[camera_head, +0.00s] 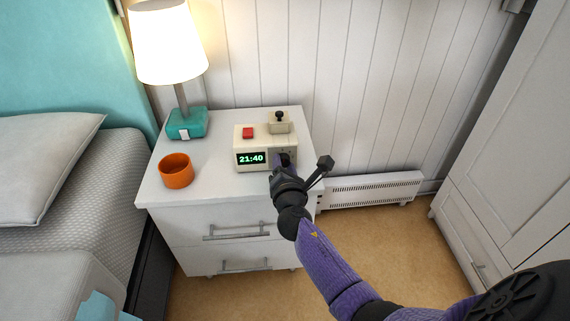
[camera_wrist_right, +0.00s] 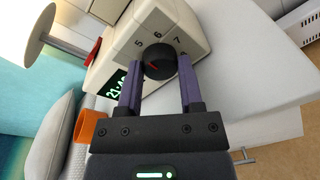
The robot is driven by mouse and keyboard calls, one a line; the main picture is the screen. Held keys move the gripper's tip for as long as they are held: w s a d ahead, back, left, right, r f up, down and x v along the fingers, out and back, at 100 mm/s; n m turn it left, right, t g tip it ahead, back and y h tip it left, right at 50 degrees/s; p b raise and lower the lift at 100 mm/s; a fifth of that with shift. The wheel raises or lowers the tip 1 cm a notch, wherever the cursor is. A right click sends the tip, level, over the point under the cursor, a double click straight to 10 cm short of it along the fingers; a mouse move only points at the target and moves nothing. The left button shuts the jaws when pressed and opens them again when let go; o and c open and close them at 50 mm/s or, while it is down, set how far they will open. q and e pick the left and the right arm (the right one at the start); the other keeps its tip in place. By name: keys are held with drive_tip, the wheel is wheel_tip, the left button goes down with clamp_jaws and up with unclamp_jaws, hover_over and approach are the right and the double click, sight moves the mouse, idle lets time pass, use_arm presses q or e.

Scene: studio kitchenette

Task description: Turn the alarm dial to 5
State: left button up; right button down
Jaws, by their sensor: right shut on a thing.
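The cream alarm clock (camera_head: 243,139) stands on the white nightstand, its front display reading 21:40. Its black alarm dial (camera_wrist_right: 159,61) is on the front face beside the display, with the numbers 5, 6, 7 and 8 printed around it. A red mark shows on the dial; which number it points to is hard to tell. My right gripper (camera_head: 281,160) is at the clock's front right. In the wrist view its purple fingers (camera_wrist_right: 159,76) are on either side of the dial, shut on it. My left gripper is not in view.
A red button (camera_head: 248,132) sits on the clock's top. A small beige box with a black knob (camera_head: 279,127) stands behind it. An orange cup (camera_head: 176,171) and a lit lamp (camera_head: 187,123) are on the left of the nightstand (camera_head: 215,198). A wardrobe stands right.

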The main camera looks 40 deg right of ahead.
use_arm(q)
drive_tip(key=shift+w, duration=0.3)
use_arm(e)
drive_tip(key=shift+n, duration=0.5)
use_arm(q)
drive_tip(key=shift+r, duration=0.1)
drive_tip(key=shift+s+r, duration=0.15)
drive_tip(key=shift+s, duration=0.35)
use_arm(e)
drive_tip(key=shift+c, duration=1.2)
unclamp_jaws()
use_arm(q)
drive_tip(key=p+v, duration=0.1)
drive_tip(key=p, duration=0.1)
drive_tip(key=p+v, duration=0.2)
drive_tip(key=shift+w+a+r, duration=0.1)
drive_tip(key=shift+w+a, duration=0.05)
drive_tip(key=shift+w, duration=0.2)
use_arm(e)
drive_tip(key=v, duration=1)
